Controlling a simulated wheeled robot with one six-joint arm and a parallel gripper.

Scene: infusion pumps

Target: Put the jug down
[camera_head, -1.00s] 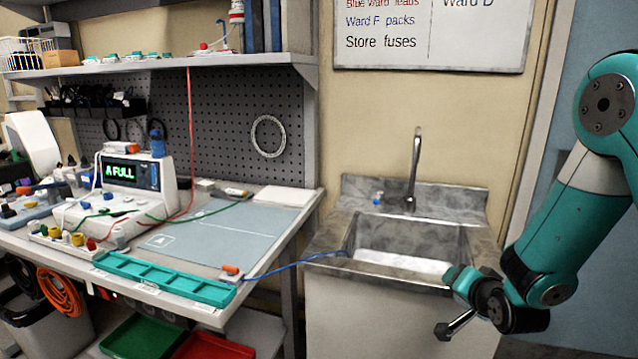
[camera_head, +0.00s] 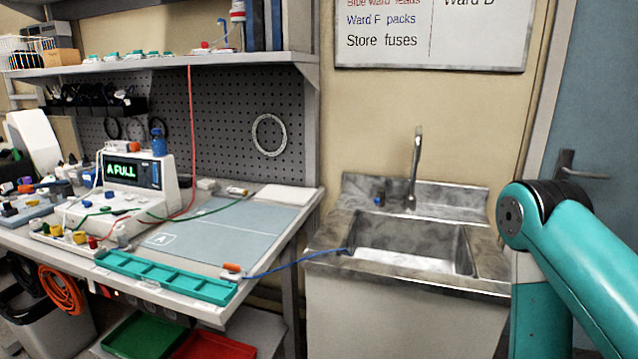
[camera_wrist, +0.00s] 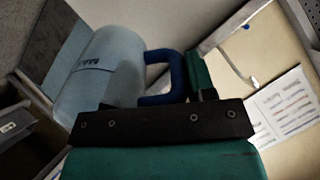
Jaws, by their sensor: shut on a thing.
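The jug (camera_wrist: 100,75) is a pale bluish, see-through vessel with a blue handle (camera_wrist: 166,70) and partly visible dark lettering. It shows in the wrist view, left of centre, and looks tilted there. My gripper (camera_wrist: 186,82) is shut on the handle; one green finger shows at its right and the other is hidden. I cannot tell whether the jug's base touches anything. Neither the jug nor my gripper shows in the head view, where only my arm's links stand at the right.
In the head view, the bench mat (camera_head: 215,232) is largely clear. The sink (camera_head: 410,243) stands right of the bench.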

